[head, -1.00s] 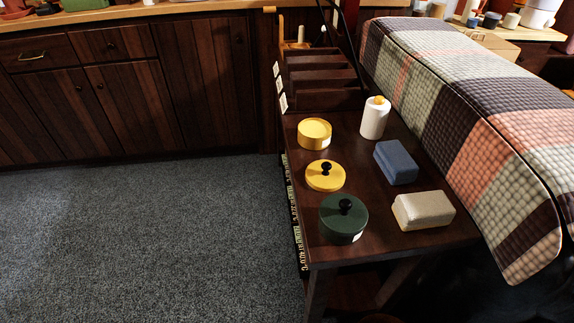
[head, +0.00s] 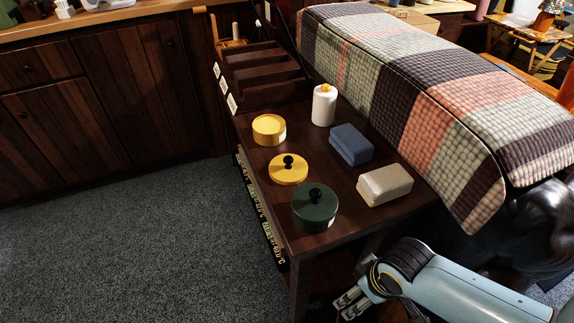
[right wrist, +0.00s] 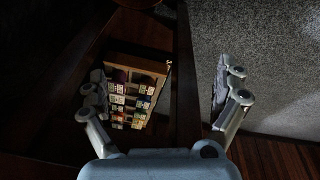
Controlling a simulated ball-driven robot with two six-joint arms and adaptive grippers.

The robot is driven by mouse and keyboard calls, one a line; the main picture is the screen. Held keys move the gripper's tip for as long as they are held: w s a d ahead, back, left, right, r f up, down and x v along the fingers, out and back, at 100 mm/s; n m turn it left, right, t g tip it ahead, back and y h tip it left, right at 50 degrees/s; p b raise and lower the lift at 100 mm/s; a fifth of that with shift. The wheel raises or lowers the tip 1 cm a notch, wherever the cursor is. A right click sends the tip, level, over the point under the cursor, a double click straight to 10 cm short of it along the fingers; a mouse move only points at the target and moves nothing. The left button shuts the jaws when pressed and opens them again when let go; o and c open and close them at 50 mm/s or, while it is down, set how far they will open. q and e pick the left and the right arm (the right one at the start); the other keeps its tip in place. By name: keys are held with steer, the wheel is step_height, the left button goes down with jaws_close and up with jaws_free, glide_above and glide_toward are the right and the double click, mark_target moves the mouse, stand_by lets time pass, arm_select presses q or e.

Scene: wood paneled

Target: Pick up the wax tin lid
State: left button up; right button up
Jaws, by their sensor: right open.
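A yellow lid with a black knob (head: 288,169) lies on the dark wooden table, between an open-looking yellow round tin (head: 268,129) and a dark green round tin with a black-knobbed lid (head: 315,207). The yellow lid lies apart from the yellow tin. My right gripper (head: 347,300) is below and in front of the table's near edge, away from the lid. In the right wrist view its two fingers (right wrist: 168,90) are spread apart with nothing between them. My left gripper is in neither view.
The table (head: 345,226) also holds a white bottle (head: 324,106), a blue block (head: 351,144), a beige block (head: 385,185) and a stepped rack (head: 264,80). A quilt-covered surface (head: 420,90) borders it on the right. Carpet (head: 130,250) lies clear on the left.

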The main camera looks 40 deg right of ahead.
steer(key=w+a+r+t, duration=0.1)
steer(key=w+r, duration=0.2)
steer(key=r, duration=0.5)
steer(key=w+a+r, duration=0.1)
steer(key=w+r, duration=0.2)
steer(key=r, duration=0.6)
step_height(320, 180, up, 7)
steer(key=n+y+p, duration=0.1)
steer(key=n+y, duration=0.2)
steer(key=n, duration=0.3)
glide_above(290, 158)
steer(key=s, duration=0.4)
steer(key=shift+t, duration=0.4)
steer(key=w+f, duration=0.2)
steer(key=f, duration=0.1)
steer(key=w+f, duration=0.1)
steer(key=shift+f+b, duration=0.35)
steer(key=shift+b, duration=0.05)
steer(key=x, duration=0.3)
steer(key=b+x, duration=0.1)
steer(key=x, duration=0.1)
steer(key=shift+s+d+f, duration=0.15)
steer(key=shift+d+f, duration=0.15)
steer(key=shift+f, duration=0.1)
steer(key=c, duration=0.9)
